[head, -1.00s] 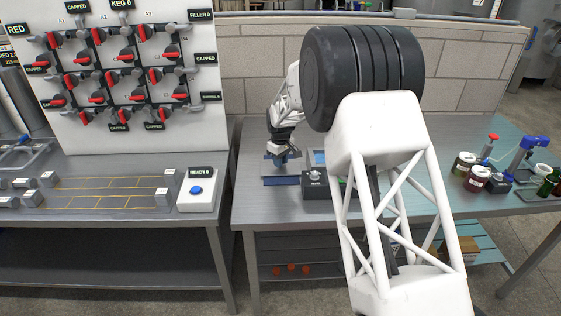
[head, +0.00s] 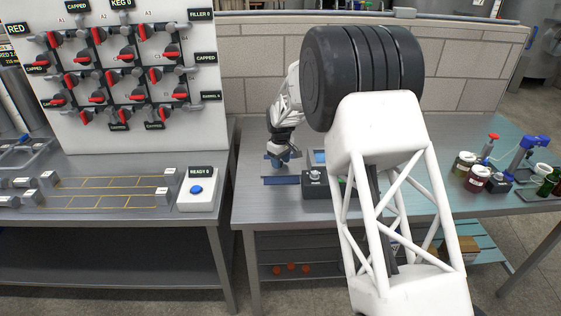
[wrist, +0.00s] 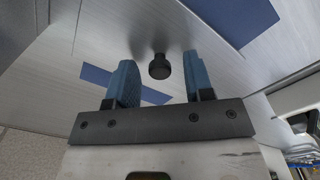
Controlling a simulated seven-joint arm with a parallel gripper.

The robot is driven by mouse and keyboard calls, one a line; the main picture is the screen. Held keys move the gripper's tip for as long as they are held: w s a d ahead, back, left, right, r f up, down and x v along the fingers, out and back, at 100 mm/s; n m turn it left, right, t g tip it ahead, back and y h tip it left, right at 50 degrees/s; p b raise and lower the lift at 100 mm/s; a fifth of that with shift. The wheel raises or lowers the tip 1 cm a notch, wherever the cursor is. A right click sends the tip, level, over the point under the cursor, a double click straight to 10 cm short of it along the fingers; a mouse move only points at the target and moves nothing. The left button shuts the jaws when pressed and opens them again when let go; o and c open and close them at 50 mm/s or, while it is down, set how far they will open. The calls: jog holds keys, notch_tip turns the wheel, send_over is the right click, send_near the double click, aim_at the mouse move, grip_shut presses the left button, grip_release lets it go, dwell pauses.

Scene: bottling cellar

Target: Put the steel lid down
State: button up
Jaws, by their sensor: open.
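In the wrist view a black knob (wrist: 159,70) stands between the two blue fingers of my gripper (wrist: 160,60), with a gap on both sides. The knob rises from a shiny grey surface; I take it for the steel lid's knob, but I cannot make out the lid's rim against the steel bench. My gripper is open and holds nothing. In the head view my gripper (head: 278,163) is low over the bench, just above a dark blue strip (head: 281,181). The lid is not distinguishable in the head view.
A black box with a knob (head: 316,180) stands just right of my gripper. Jars (head: 470,172) and a blue tool (head: 534,146) stand at the right end. A white box with a blue button (head: 196,190) is on the left bench. A tiled wall (head: 255,75) closes the back.

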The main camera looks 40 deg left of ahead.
notch_tip(320, 180, up, 12)
dwell(0.7)
jog(key=shift+r, duration=0.1)
dwell(0.8)
